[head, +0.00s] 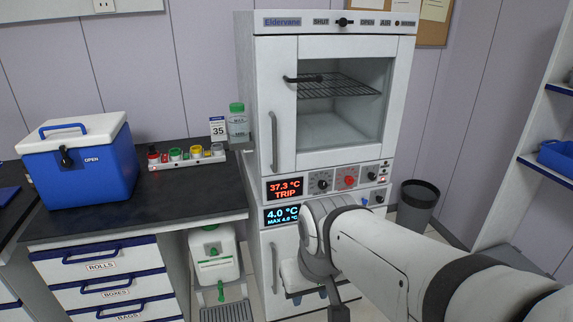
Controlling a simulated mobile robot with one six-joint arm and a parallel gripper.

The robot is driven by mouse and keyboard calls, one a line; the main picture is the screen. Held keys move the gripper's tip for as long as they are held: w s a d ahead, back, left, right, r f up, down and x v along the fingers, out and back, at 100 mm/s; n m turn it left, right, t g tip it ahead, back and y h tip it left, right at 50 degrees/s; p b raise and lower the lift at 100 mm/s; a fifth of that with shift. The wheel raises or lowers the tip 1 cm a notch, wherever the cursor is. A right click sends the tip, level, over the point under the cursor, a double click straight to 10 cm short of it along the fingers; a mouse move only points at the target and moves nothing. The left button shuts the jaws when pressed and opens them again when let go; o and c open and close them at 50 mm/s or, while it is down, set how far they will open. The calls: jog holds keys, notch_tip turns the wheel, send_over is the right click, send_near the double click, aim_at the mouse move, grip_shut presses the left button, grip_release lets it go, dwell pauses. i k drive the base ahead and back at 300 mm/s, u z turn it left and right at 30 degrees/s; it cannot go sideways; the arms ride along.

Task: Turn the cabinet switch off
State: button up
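The white cabinet (262,95) labelled Eldervane stands in the centre, its upper glass door (345,100) shut. Its control panel has a red display (285,188) reading 37.3 °C TRIP, a black knob (321,181), a red knob (349,181) and another black knob (372,175). A small switch-like part with a reddish light (383,180) sits at the panel's right end; its position is too small to read. My gripper (310,296) is low in front of the lower door, below the panel and apart from the knobs. My own wrist hides much of it, and its opening is unclear.
A blue display (282,215) reads 4.0 °C; my arm covers part of the lower panel beside it. A bin (416,205) stands right of the cabinet.

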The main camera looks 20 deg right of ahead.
aim_at(371, 177)
jog(key=u, duration=1.6)
jog(key=k, duration=1.25)
jog(key=z, duration=1.1)
jog(key=i, duration=1)
jog(key=z, duration=0.05)
